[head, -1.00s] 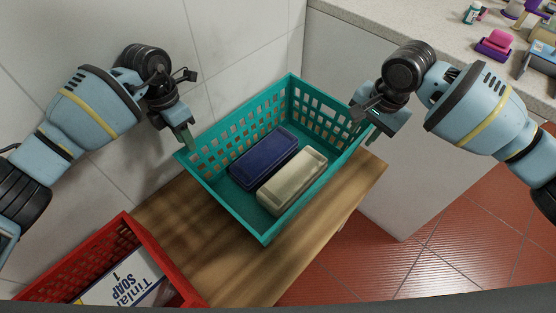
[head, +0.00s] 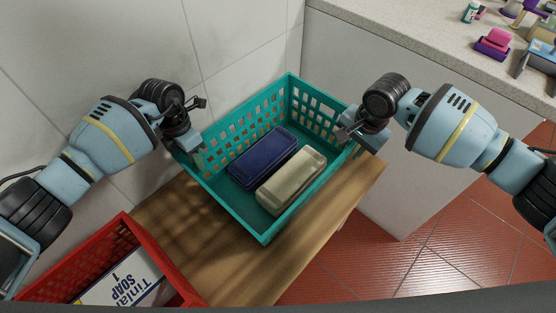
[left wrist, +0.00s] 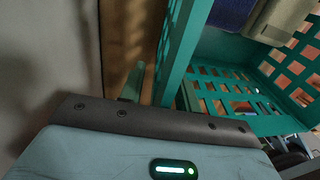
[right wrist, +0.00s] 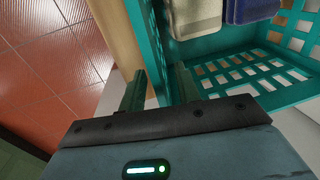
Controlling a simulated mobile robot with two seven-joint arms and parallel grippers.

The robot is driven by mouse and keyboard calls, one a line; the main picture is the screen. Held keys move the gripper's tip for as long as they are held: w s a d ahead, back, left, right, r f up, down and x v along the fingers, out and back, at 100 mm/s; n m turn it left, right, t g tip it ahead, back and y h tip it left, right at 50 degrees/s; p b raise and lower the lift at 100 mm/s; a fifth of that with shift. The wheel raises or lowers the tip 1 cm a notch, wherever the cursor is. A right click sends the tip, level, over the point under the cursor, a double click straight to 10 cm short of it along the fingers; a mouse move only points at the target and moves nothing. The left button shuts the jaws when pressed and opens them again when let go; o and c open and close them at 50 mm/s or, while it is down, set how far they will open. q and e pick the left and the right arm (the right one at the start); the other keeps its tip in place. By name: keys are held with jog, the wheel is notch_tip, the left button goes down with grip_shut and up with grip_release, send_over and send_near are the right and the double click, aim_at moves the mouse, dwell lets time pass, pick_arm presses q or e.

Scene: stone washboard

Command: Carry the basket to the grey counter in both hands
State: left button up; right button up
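The teal basket (head: 222,203) stands on a wooden surface with a dark blue block (head: 263,158) and a cream block (head: 291,181) inside. My left gripper (head: 190,154) is at the basket's left end; in the left wrist view (left wrist: 160,90) its fingers are apart, one on each side of the basket wall. My right gripper (head: 352,143) is at the right end; in the right wrist view (right wrist: 160,88) its open fingers likewise straddle the wall, with gaps visible. The grey counter (head: 400,28) is at the upper right, above a white cabinet front.
A red basket (head: 158,252) with a soap box (head: 125,282) stands at the lower left. The wooden surface (head: 215,250) is bare in front of the teal basket. A pink sponge-like block (head: 498,38) and several small items sit on the counter's right part. A tiled wall is behind.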

pick_arm(q)
grip_shut()
pick_arm(e)
grip_shut()
jog(key=shift+r, duration=0.15)
dwell(0.8)
